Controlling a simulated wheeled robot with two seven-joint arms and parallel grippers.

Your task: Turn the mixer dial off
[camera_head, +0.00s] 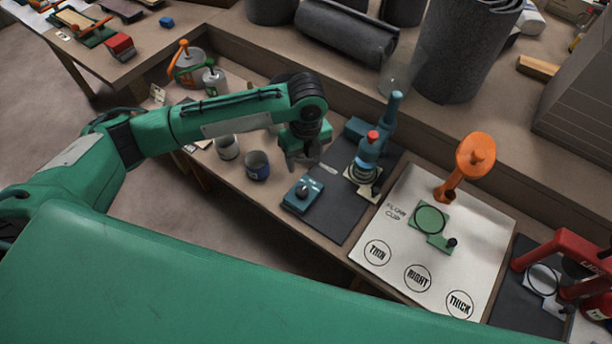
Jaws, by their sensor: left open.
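The mixer (369,148) is a blue upright stand with a red cap, standing on a dark mat (335,205). In front of it on the same mat is a small blue control box with a dark round dial (303,191) on top. The dial's setting is too small to read. My left gripper (302,163) is open and points down, behind the box in the picture and apart from the dial. It appears empty. My right gripper does not show.
A white flow cup sheet (474,238) with an orange stand (464,166) lies to the right. Grey rolls (347,36) lie on the raised shelf behind.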

